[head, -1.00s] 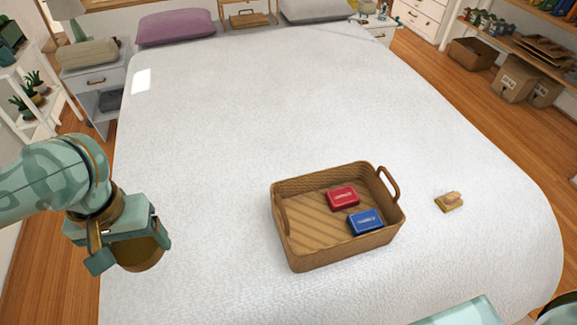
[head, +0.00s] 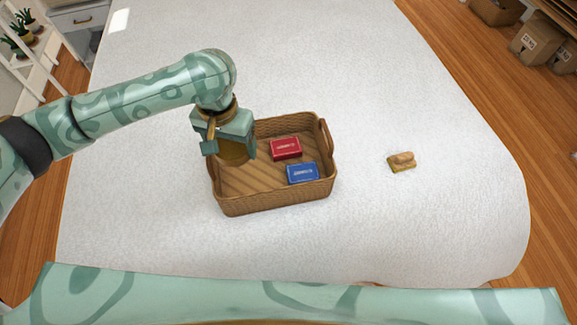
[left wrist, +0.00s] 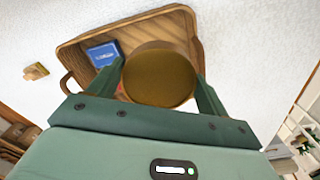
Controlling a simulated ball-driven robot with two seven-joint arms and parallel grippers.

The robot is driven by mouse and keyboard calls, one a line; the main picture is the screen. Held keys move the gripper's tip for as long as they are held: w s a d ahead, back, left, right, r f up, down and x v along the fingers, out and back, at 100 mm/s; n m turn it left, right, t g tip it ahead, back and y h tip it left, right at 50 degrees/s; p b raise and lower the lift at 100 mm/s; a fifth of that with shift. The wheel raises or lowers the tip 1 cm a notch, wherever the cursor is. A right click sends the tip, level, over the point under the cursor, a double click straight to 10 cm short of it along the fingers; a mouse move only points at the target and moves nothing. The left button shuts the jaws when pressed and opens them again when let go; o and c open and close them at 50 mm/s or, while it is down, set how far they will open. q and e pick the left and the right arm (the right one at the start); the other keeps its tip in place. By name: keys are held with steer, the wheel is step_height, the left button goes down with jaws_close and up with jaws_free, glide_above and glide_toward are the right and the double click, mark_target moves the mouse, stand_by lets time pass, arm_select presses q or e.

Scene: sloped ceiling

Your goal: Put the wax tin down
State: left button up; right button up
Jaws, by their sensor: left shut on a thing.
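The wax tin (head: 234,154) is round and brown-gold, and sits between the fingers of my left gripper (head: 230,146). In the left wrist view the tin (left wrist: 160,78) shows its round flat face, with a green finger on each side. My left gripper is shut on it, over the left part of the wicker basket (head: 275,200). I cannot tell how far the tin is above the basket floor. My right gripper is not in view.
A small wooden-handled brush-like object (head: 402,161) lies on the bed to the right. The bed around is clear.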

arm_select(q)
steer(key=m+b, duration=0.1)
glide_above(248, 188)
step_height(248, 188, down, 5)
step_height(248, 188, down, 11)
steer(key=b, duration=0.5)
steer(key=shift+w+r+b, duration=0.1)
steer(key=shift+b, duration=0.3)
step_height(248, 188, down, 5)
steer(key=b, duration=0.3)
steer(key=shift+f, duration=0.2)
steer(key=shift+r, duration=0.2)
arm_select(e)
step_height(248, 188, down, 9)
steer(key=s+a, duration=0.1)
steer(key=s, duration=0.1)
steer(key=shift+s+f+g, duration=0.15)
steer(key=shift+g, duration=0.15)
arm_select(q)
steer(key=o, duration=1.1)
steer(key=shift+f, duration=0.15)
